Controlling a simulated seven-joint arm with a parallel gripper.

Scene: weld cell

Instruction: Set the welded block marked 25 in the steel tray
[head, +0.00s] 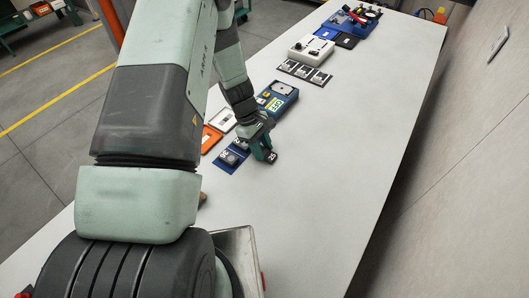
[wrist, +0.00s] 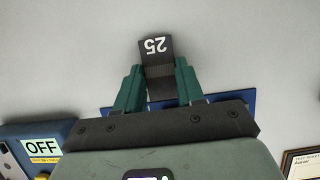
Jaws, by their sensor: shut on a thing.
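The block marked 25 (wrist: 155,47) is dark with a white number, which reads upside down in the wrist view. In the head view the block (head: 271,156) is small and dark at the end of my gripper (head: 264,151). In the wrist view the green fingers of my gripper (wrist: 159,85) are shut on its two sides. I cannot tell whether it clears the table. A grey metal wall, seemingly of the steel tray (head: 243,250), shows at the bottom of the head view; my arm hides most of it.
A blue mat (head: 221,168) with dark blocks lies left of my gripper. Beyond are a blue device (head: 281,93), a black strip with several pale blocks (head: 304,72) and a white device (head: 312,47). The table's middle and right (head: 340,160) are clear.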

